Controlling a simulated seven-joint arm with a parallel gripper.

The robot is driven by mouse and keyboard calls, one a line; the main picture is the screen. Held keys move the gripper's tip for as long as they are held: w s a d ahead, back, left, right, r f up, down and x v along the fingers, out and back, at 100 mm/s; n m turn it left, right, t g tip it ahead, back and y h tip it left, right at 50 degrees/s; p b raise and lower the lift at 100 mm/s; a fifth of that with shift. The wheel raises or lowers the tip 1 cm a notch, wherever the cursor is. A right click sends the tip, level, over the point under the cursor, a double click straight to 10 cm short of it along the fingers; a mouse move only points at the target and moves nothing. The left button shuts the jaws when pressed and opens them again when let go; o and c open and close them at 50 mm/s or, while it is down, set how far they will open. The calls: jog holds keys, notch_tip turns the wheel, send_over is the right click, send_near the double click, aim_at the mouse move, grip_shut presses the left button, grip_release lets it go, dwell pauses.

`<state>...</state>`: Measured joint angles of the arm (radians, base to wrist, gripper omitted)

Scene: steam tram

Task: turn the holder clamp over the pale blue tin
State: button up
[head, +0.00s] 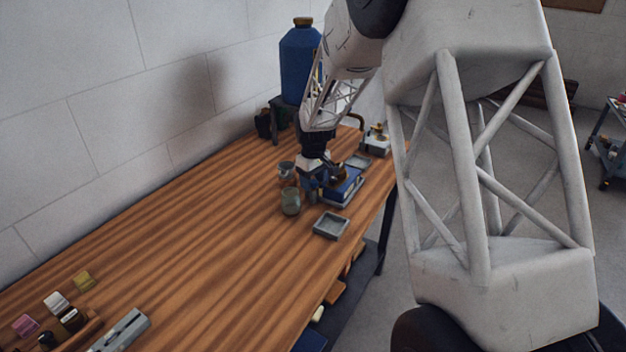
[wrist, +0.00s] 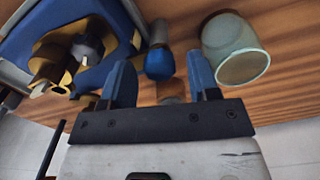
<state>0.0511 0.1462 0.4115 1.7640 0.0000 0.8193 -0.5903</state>
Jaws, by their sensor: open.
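A pale blue-green round tin with an open-looking rim (wrist: 237,52) is at the upper right of the wrist view, just beyond my right finger. My gripper (wrist: 162,74) is open, its two blue fingers apart. A blue base (wrist: 97,22) with brass fittings (wrist: 52,60) and a grey knob lies at the upper left. I cannot tell which part is the holder clamp. In the head view my gripper (head: 314,187) is low over the bench beside the blue base (head: 346,187).
A shallow grey tray (head: 331,225) lies near the bench's front edge. A large blue bottle (head: 300,62) stands behind. The middle of the wooden bench (head: 190,240) is clear.

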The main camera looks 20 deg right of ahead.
aim_at(313, 181)
jog(key=shift+r, duration=3.9)
jog(key=shift+s+r, duration=0.4)
jog(key=s+a+r+m, duration=0.1)
jog(key=s+r, duration=0.3)
jog(key=s, duration=0.4)
jog(key=s+a+r+m+t, duration=0.1)
jog(key=s+r, duration=0.2)
jog(key=s, duration=0.4)
jog(key=s+r+m, duration=0.1)
jog(key=s+r, duration=0.3)
jog(key=s, duration=0.4)
jog(key=s+a+m+t, duration=0.1)
jog(key=s+m, duration=0.2)
jog(key=s, duration=1.9)
jog(key=shift+s+a+f+t, duration=0.25)
jog(key=shift+f+t, duration=0.05)
jog(key=shift+f, duration=0.15)
